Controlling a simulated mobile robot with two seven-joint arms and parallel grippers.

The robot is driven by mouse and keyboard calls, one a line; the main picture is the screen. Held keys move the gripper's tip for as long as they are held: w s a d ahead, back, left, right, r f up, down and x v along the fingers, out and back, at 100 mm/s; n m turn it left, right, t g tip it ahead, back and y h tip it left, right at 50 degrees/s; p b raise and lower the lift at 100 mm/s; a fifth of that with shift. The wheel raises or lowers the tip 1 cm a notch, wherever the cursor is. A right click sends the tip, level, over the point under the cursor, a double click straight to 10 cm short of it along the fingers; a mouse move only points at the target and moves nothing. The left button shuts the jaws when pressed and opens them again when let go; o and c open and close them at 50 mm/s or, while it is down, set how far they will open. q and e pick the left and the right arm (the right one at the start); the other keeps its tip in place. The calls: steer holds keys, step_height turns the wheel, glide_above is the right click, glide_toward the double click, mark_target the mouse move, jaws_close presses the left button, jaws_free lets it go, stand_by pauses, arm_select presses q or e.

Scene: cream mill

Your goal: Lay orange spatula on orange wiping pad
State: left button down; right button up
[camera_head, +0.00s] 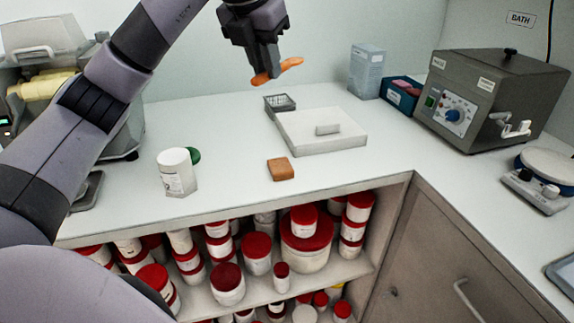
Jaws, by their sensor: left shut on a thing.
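The orange spatula (291,64) is held in my left gripper (266,68), high above the back of the counter. The gripper is shut on it, and the spatula sticks out to the right and a little to the left of the fingers. The orange wiping pad (281,169) is a small orange-brown block lying on the counter near its front edge, lower in the picture than the gripper. Nothing lies on the pad. My right gripper is not in view.
A white slab (345,143) with a small block on it lies behind the pad, beside a grey tray (279,101). A white jar (176,172) stands to the left. A grey bath unit (483,95) stands at right. Red-lidded jars (307,240) fill the shelf below.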

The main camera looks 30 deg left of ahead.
arm_select(q)
steer(key=shift+f+b, duration=0.55)
steer(key=shift+f, duration=9.45)
steer(key=shift+f, duration=0.15)
steer(key=c, duration=1.5)
jaws_free()
steer(key=shift+f, duration=0.1)
steer(key=o, duration=0.5)
steer(key=shift+c, duration=0.2)
